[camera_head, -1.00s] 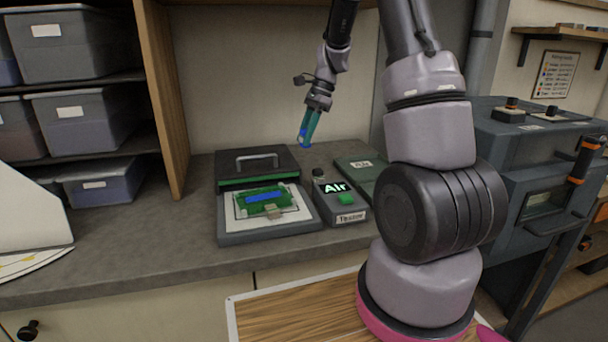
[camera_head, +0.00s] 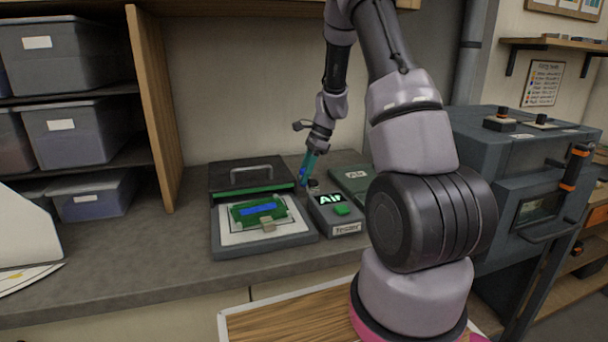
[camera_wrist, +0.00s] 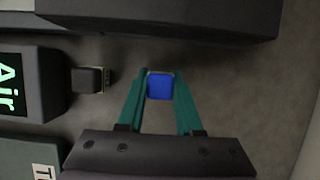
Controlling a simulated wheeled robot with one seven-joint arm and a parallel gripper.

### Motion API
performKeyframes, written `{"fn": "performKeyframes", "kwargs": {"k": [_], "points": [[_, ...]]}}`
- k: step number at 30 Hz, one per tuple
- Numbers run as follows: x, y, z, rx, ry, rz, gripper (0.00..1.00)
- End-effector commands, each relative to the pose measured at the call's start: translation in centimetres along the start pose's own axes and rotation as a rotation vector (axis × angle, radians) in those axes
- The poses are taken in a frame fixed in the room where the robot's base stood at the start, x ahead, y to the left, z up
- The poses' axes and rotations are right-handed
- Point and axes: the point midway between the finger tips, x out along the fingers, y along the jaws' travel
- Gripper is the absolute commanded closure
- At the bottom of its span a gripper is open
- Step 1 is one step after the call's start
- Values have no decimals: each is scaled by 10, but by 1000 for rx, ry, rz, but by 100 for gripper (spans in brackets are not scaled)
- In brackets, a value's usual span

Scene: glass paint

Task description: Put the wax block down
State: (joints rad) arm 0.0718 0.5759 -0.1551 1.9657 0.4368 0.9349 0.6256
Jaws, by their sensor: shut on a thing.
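My gripper (camera_wrist: 160,92) has teal fingers and is shut on a small blue block, the wax block (camera_wrist: 160,86). In the head view my gripper (camera_head: 307,172) points down, low over the counter behind the Air device, and the wax block (camera_head: 302,176) shows as a bit of blue at its fingertips. The counter (camera_wrist: 225,75) lies beneath it in the wrist view. I cannot tell whether the block touches the counter.
The Air device (camera_head: 336,213) stands in front, with a small dark block (camera_wrist: 88,80) beside it. An open press-like case (camera_head: 265,240) with a green and blue piece is at left. A dark green box (camera_head: 352,177) is at right. Bare counter (camera_head: 150,245) lies left of the case.

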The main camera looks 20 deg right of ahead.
Motion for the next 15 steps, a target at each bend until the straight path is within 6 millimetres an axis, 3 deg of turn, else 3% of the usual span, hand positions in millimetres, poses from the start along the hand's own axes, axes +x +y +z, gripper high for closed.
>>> {"fn": "performKeyframes", "kwargs": {"k": [7,8,9,10,15], "points": [[2,0,-1,0,0,0,100],[2,0,-1,0,0,0,58],[2,0,-1,-1,0,0,43],[2,0,-1,-1,0,0,36],[2,0,0,0,0,0,36]]}}
